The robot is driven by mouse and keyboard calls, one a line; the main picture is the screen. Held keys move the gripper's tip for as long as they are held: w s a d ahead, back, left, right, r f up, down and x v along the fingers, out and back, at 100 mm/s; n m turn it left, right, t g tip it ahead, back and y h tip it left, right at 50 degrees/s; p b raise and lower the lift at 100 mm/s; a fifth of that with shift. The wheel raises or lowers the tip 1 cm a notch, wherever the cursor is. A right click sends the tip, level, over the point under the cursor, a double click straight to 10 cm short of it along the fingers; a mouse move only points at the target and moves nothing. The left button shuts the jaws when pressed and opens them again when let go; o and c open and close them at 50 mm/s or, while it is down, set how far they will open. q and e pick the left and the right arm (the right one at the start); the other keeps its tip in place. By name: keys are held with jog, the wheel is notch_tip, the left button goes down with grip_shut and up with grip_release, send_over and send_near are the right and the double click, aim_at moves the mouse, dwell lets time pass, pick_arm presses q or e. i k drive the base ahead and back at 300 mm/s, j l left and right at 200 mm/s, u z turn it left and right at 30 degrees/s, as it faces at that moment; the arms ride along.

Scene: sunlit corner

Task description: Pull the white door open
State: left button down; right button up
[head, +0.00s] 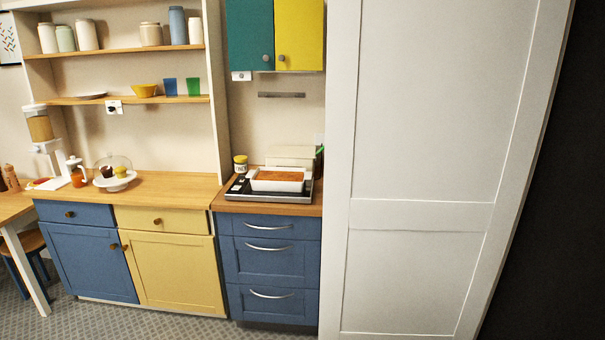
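The white door (430,110) is a tall panelled door that fills the right part of the head view. Its top runs out of the picture, and I see no handle on the part in view. Its right edge slants, with a dark area (555,200) beyond it. I cannot tell from this frame whether the door is shut or ajar. Neither of my grippers shows in the head view.
Left of the door stand a blue drawer unit (270,262) with a tray (276,180) on its top and a blue-and-yellow cupboard (175,268). Teal and yellow wall cabinets (274,36) hang above. Grey patterned floor (180,328) shows in front.

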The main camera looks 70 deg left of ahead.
aim_at(436, 110)
jog(key=j+u, duration=0.25)
jog(key=i+j+u, duration=0.25)
jog(key=j, duration=0.2)
jog(key=j+u, duration=0.25)
jog(key=j, duration=0.1)
